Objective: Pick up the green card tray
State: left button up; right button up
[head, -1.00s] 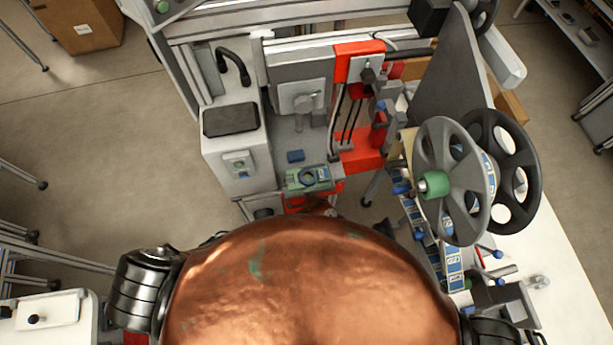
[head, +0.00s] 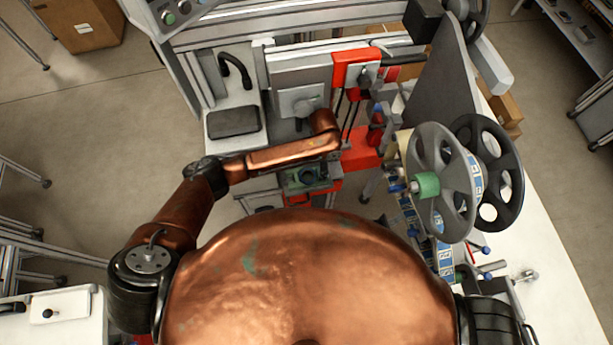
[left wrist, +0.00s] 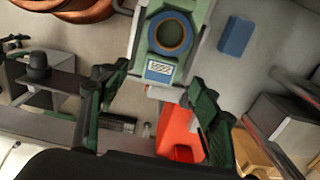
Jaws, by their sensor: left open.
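The green card tray (head: 304,179) sits on the machine's ledge in the head view, just in front of my left forearm. In the left wrist view the tray (left wrist: 158,71) shows at the top middle, with a blue-and-white label below the ring. My left gripper (left wrist: 152,90) is open and empty; its two dark green fingers stand apart, with the tray ahead of and between their tips. They look clear of it. In the head view I cannot make out the left fingers. My right gripper is not in view.
A blue block (left wrist: 236,36) lies to the right of the tray in the left wrist view. A red bracket (head: 360,151) is right of the tray. Large grey reels (head: 441,180) stand further right. A grey box with a black pad (head: 233,122) is behind the forearm.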

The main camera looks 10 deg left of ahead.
aim_at(308, 177)
pick_arm(q)
jog(key=f, duration=0.4)
jog(key=d+f, duration=0.1)
jog(key=f, duration=0.1)
jog(key=shift+w+f, duration=0.3)
jog(key=shift+f, duration=0.05)
jog(key=c, duration=1.4)
